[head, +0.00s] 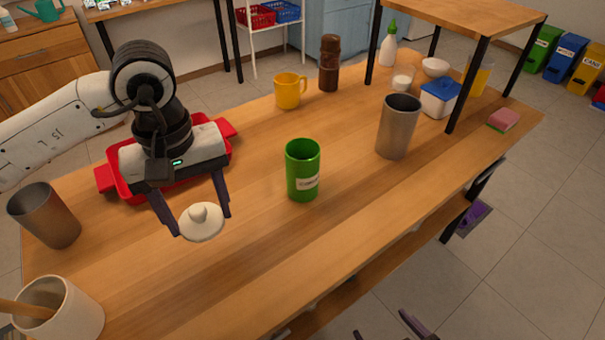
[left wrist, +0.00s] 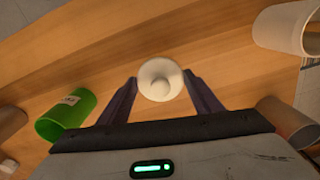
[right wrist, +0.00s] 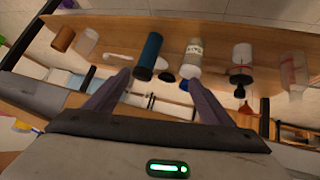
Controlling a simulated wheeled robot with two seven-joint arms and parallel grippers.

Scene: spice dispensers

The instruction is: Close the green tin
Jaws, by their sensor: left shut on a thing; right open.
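The green tin (head: 303,172) stands upright and open-topped near the middle of the table, with a pale label on its side. It also shows in the left wrist view (left wrist: 66,116). My left gripper (head: 203,222) is shut on a round cream lid (head: 204,232) with a knob. It holds the lid to the left of and nearer than the tin, apart from it. The lid also shows between the fingers in the left wrist view (left wrist: 160,80). My right gripper (right wrist: 160,78) is open and empty; in the head view only its fingertips show at the bottom edge.
A metal cup (head: 397,128) stands right of the tin and a yellow mug (head: 290,92) behind it. A red tray (head: 104,179) lies under my left arm. Another metal cup (head: 45,215) and a cream pot (head: 72,308) stand at left. The right wrist view shows several bottles on a shelf (right wrist: 120,32).

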